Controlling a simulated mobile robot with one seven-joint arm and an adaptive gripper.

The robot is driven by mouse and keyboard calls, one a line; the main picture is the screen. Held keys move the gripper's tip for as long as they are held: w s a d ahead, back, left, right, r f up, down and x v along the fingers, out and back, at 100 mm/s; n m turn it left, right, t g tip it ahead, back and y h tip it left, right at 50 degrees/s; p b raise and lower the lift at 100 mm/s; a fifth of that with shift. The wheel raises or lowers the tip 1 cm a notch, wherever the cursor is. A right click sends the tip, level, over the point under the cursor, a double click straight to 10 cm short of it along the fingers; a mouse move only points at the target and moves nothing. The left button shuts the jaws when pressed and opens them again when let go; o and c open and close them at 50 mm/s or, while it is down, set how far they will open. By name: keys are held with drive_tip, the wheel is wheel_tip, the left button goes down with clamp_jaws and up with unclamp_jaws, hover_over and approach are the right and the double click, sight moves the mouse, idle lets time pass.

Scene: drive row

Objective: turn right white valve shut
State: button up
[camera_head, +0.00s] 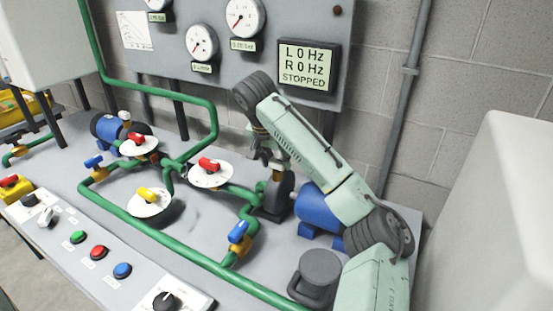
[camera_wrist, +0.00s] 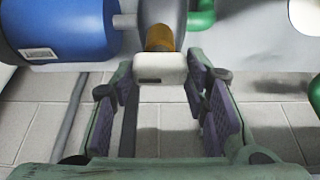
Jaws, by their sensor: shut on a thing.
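The right white valve's handle (camera_wrist: 160,68) is a small white block on a brass-coloured stem (camera_wrist: 160,38) in the wrist view. It sits between the finger pads of my gripper (camera_wrist: 160,88), near their tips. My gripper is shut on this handle. In the head view my gripper (camera_head: 266,158) reaches down beside the blue right pump motor (camera_head: 320,210), and it and the arm hide the white handle there. A brass fitting (camera_head: 276,175) shows just below the fingers. The handle's exact angle to its pipe is hard to tell.
Green pipes (camera_head: 150,232) run across the bench. Red-handled (camera_head: 210,166), yellow-handled (camera_head: 148,194) and blue-handled (camera_head: 238,232) valves stand left of my gripper. The blue motor (camera_wrist: 60,28) is close at the upper left in the wrist view. The display (camera_head: 307,66) reads 0 Hz, STOPPED.

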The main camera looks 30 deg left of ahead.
idle(0.3)
drive_tip(key=o, duration=1.1)
drive_tip(key=shift+o, duration=0.2)
drive_tip(key=shift+r, duration=0.1)
drive_tip(key=v, duration=1.1)
drive_tip(key=shift+s+r, duration=0.15)
drive_tip(key=shift+r, duration=0.25)
